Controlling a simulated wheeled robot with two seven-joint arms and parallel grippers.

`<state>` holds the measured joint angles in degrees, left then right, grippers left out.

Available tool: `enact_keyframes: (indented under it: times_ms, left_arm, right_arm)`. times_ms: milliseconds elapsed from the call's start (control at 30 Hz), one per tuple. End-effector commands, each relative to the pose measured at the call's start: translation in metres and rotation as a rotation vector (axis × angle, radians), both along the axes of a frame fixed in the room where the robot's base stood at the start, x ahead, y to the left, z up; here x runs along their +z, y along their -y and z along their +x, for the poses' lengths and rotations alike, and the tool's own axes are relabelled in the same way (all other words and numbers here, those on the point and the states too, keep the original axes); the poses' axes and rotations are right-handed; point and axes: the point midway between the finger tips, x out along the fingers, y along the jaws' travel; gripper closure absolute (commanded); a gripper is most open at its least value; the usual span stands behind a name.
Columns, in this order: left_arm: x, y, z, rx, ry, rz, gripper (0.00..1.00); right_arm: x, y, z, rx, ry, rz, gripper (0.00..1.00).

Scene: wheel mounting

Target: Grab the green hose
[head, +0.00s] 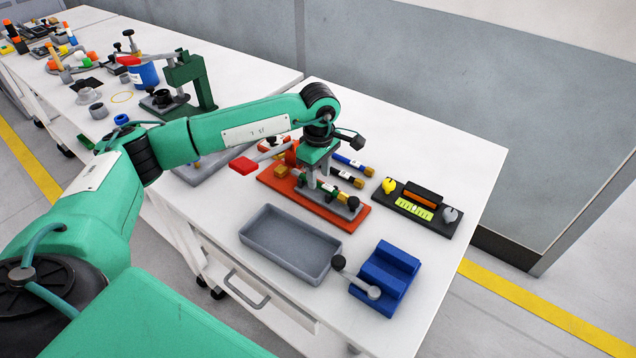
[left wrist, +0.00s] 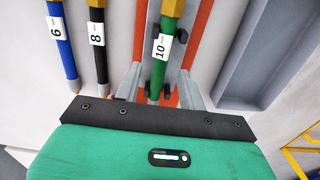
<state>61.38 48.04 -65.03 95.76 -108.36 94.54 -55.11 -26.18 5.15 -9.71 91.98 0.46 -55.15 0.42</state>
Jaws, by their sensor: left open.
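The green hose (left wrist: 156,80), with a white label reading 10 and a brass end, runs between the two fingers of my left gripper (left wrist: 160,88) in the left wrist view. The gripper is open, with a finger on each side of the hose. I cannot tell whether either finger touches it. In the head view my left gripper (head: 318,178) points down over the orange plate (head: 352,214), partly hiding the hose. A blue hose (left wrist: 62,45) and a black hose (left wrist: 97,45) lie to the left of the green one in the wrist view. My right gripper does not show.
A black panel (head: 436,222) with a yellow-green scale lies to the right. The table's right corner is clear.

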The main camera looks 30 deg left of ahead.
Motion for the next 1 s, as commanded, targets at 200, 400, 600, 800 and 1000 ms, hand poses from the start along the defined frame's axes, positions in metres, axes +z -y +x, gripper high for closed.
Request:
enact_keyframes:
  times_ms: [200, 400, 600, 800, 1000]
  left_arm:
    - [-0.023, 0.0, 0.0, -0.001, 0.0, 0.0, 0.59]
    - [-0.022, 0.0, 0.0, -0.001, 0.0, 0.0, 0.67]
    - [-0.022, 0.0, 0.0, 0.0, 0.0, 0.0, 1.0]
    - [-0.022, 0.0, 0.0, 0.0, 0.0, 0.0, 1.0]
    - [-0.016, 0.0, 0.0, 0.0, 0.002, 0.0, 1.0]
  right_arm:
    - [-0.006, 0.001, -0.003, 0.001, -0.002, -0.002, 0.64]
    - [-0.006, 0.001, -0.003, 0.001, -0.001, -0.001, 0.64]
    - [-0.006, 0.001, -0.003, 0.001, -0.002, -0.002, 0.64]
    - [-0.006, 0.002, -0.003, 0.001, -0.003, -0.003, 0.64]
    - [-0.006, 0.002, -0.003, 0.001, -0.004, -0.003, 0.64]
